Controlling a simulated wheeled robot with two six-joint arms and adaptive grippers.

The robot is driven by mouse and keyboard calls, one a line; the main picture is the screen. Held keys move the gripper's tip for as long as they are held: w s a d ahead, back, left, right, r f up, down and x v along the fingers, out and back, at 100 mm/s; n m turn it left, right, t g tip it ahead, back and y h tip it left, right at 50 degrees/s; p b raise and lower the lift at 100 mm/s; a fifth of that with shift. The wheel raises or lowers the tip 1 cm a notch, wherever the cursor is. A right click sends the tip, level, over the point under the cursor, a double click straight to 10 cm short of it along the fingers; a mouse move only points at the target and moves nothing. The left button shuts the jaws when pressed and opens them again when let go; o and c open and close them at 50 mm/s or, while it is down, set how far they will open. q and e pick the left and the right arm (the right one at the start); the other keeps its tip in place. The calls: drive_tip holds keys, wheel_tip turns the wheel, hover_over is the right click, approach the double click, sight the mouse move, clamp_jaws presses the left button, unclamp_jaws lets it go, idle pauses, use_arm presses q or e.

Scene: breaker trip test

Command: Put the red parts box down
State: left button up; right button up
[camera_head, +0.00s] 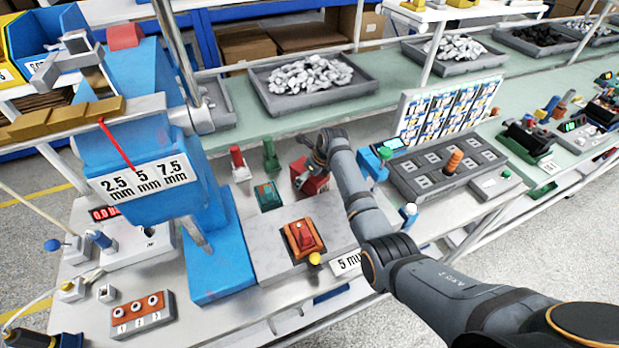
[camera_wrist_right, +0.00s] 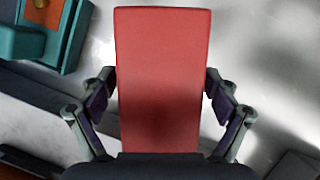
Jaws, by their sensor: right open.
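The red parts box (camera_head: 312,181) is at the back right of the grey fixture plate, under my right gripper (camera_head: 318,158) in the head view. In the right wrist view the red box (camera_wrist_right: 163,80) fills the middle, between the two fingers of the right gripper (camera_wrist_right: 160,105). The fingers are open, one along each side of the box, very close to it. I cannot tell whether they touch it. The gripper and wrist hide part of the box in the head view. It looks to be at plate level, but its underside is hidden. My left gripper is not in view.
Red (camera_head: 238,164) and green (camera_head: 270,155) posts stand behind. A blue machine (camera_head: 150,130) is at left, a grey panel (camera_head: 430,185) at right.

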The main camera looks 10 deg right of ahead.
drive_tip(key=shift+f+p, duration=0.25)
drive_tip(key=shift+p, duration=0.05)
idle(0.5)
drive_tip(key=c, duration=1.6)
drive_tip(key=shift+r+b, duration=0.1)
drive_tip(key=shift+b, duration=0.45)
drive_tip(key=shift+c, duration=0.2)
wheel_tip(320, 180, up, 10)
drive_tip(key=shift+r+b, duration=0.2)
drive_tip(key=shift+b, duration=0.25)
